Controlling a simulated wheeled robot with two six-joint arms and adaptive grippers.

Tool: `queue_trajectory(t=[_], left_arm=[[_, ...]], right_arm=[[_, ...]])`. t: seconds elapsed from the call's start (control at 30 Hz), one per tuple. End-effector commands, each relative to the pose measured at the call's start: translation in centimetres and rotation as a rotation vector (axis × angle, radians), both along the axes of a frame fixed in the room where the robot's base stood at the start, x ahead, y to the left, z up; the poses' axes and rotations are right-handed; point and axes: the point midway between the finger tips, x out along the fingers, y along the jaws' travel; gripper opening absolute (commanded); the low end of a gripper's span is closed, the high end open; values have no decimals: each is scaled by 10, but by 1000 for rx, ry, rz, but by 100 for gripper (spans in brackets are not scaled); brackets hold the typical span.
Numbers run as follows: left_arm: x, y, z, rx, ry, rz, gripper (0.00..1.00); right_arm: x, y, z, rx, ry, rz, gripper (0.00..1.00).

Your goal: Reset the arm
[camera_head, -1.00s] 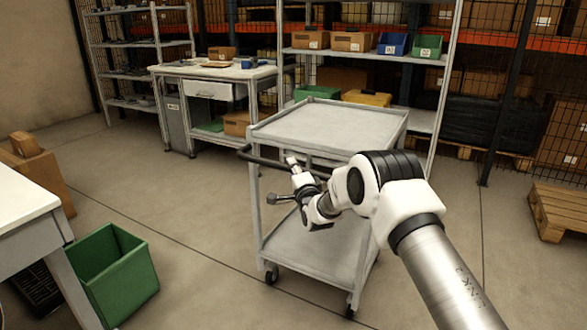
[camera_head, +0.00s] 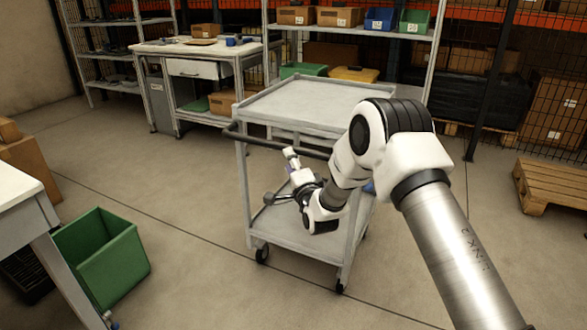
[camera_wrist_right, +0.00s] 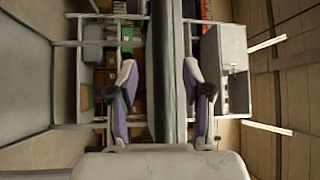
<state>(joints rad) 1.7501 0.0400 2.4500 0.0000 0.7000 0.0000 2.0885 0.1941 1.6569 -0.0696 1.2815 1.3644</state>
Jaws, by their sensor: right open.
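My right arm comes in from the lower right in the head view. Its gripper (camera_head: 281,177) is open and empty, pointing left in front of the grey cart (camera_head: 241,190), lower than the cart's dark push handle (camera_head: 260,139). My left gripper is out of view.
A green bin (camera_head: 102,262) stands on the floor at the lower left, beside a white table (camera_head: 15,190). A workbench (camera_head: 190,48) and shelves with boxes stand behind the cart. A wooden pallet (camera_head: 552,184) lies at the right. Open floor lies left of the cart.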

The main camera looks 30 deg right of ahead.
Motion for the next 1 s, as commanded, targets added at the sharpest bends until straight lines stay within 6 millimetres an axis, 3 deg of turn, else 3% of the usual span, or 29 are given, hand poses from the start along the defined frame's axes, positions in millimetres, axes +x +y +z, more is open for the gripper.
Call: queue_trajectory(t=[0.1, 0.2, 0.73, 0.87, 0.97, 1.0], left_arm=[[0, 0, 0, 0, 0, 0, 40], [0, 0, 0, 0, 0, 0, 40], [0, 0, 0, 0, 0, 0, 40], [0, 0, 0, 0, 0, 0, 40], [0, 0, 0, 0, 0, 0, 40], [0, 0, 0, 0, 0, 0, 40]], right_arm=[[-21, 2, -3, 1, 1, 0, 50], [-30, 3, -4, 0, 0, 0, 50], [-32, 4, -11, -1, 10, 0, 50], [-43, 17, -63, -9, 98, 21, 50], [-78, 36, -132, -11, 260, 50, 50], [-97, 43, -162, -25, 348, 63, 50]])
